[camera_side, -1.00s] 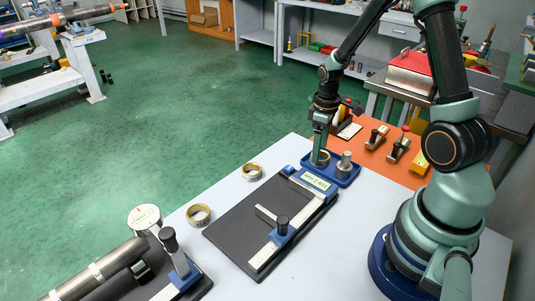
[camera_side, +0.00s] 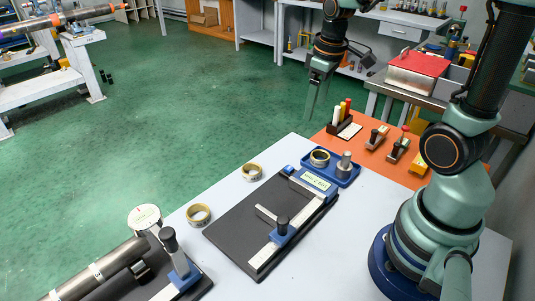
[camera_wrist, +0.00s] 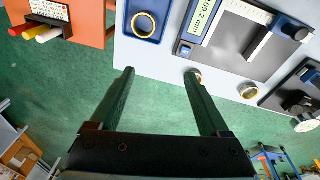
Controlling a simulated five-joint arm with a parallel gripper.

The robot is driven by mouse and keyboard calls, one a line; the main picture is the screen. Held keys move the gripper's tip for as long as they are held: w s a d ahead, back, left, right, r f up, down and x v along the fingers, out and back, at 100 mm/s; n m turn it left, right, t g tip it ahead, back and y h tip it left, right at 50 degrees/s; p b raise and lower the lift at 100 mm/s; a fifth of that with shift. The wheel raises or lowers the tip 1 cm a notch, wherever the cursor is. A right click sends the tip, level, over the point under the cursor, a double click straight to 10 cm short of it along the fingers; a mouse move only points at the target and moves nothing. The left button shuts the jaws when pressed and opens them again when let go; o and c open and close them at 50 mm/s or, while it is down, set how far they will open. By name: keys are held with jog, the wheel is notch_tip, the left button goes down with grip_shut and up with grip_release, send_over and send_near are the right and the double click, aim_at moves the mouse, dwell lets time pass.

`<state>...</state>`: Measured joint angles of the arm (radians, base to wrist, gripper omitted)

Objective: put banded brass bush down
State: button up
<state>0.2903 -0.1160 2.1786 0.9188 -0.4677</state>
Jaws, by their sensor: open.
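A brass bush (camera_side: 320,158) sits in the blue tray (camera_side: 347,181), beside a grey metal post (camera_side: 345,164). From above, in the wrist view, the bush (camera_wrist: 154,24) is a ring inside the tray (camera_wrist: 127,36). My gripper (camera_side: 315,117) is raised above and beyond the tray, clear of the bush. Its fingers (camera_wrist: 160,72) are wide apart with nothing between them. Two more brass bushes stand on the table, one nearer the tray (camera_side: 252,173) and one farther to the left (camera_side: 199,215). Any band is too small to tell for certain.
A black measuring plate (camera_side: 234,226) with a blue slide and display lies in front of the tray. An orange mat (camera_side: 372,165) with clamps and a marker holder (camera_side: 343,126) lies behind.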

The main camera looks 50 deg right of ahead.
jog(key=s+a+r+m+t, duration=0.2)
jog(key=a+r, duration=0.4)
jog(key=a, duration=0.4)
jog(key=s+t, duration=0.1)
jog(key=s, duration=0.1)
jog(key=shift+s+t+y, duration=0.3)
jog(key=shift+s+t, duration=0.05)
jog(key=shift+t, duration=0.05)
dwell(0.4)
